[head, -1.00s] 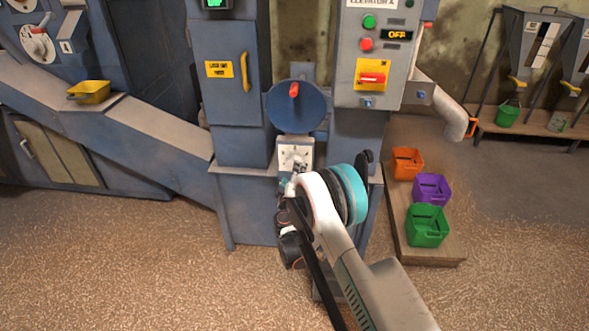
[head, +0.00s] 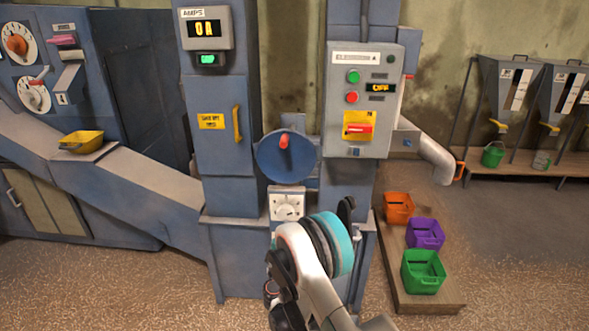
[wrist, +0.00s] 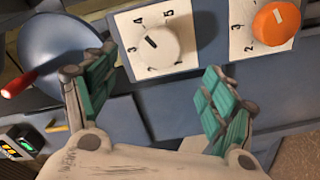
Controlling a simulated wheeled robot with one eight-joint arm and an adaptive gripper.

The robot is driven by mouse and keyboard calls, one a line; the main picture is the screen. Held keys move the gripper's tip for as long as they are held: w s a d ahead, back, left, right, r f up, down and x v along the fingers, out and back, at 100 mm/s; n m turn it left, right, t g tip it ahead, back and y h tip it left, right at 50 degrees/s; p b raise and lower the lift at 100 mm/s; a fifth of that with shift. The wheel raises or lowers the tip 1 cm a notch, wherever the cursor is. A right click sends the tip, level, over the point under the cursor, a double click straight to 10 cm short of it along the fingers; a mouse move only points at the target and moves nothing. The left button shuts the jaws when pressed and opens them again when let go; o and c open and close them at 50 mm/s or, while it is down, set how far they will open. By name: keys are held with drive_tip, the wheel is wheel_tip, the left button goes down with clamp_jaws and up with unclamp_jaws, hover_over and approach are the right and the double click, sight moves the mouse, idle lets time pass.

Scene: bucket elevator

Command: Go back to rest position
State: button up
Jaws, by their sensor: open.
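My gripper (wrist: 157,88) is open and empty in the wrist view, its two green-padded fingers spread apart. A dial with a white knob (wrist: 157,46) and numbers shows just beyond and between the fingertips, apart from them. In the head view my arm comes up from the bottom middle, and its teal-ringed wrist hides the fingers. The same white dial (head: 287,204) shows just above the wrist, under a blue handwheel (head: 286,156) with a red handle.
Orange (head: 398,207), purple (head: 425,233) and green (head: 423,271) buckets stand on a low wooden platform at right. A yellow scoop (head: 82,142) lies on the chute. An orange-knobbed dial (wrist: 275,22) is near the right finger. The front-left floor is clear.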

drive_tip(key=s+d+r+m+g+h, duration=0.1)
drive_tip(key=d+r+m+g+h, duration=0.15)
drive_tip(key=d+r, duration=0.7)
drive_tip(key=s+d+r+m+g+h, duration=0.1)
drive_tip(key=d+r+m+g, duration=0.15)
drive_tip(key=d+r, duration=0.7)
drive_tip(key=s+d+r+m+g, duration=0.1)
drive_tip(key=s+d+r+m, duration=0.2)
drive_tip(key=s+r, duration=0.5)
drive_tip(key=s+d+r+m+g+y, duration=0.1)
drive_tip(key=s+d+r+g, duration=0.15)
drive_tip(key=s, duration=0.65)
drive_tip(key=s+d+r+m+g+y, duration=0.1)
drive_tip(key=s+d+r, duration=0.2)
drive_tip(key=s, duration=0.5)
drive_tip(key=s+f+m+y, duration=0.1)
drive_tip(key=s+f, duration=0.1)
drive_tip(key=s, duration=0.6)
drive_tip(key=s+f+m+g+y, duration=0.1)
drive_tip(key=s, duration=0.8)
drive_tip(key=shift+s+a+f, duration=0.25)
drive_tip(key=shift+a+f, duration=0.1)
drive_tip(key=shift+o, duration=0.3)
